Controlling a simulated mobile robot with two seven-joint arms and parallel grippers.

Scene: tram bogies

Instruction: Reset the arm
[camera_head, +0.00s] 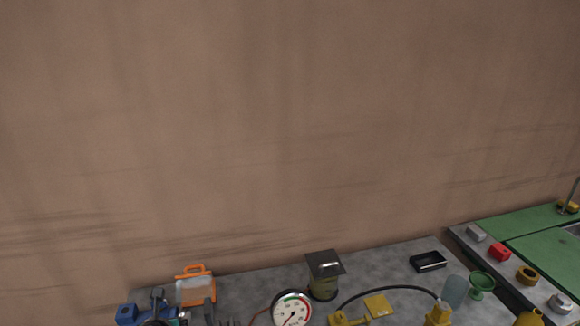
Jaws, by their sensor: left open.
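My left gripper (183,308) shows only in part at the bottom left edge, as dark finger-like pieces in front of the grey worktop. It is open, and I see nothing held in it. Its arm is mostly cut off by the lower edge of the picture. My right gripper is not in view.
Along the grey worktop (395,262) stand an orange-handled case (195,288), a round gauge (292,310), a dark-topped canister (324,278), a black tray (428,261) and a green cup (481,284). A green-topped bench (520,222) is at right. A bare brown wall rises behind.

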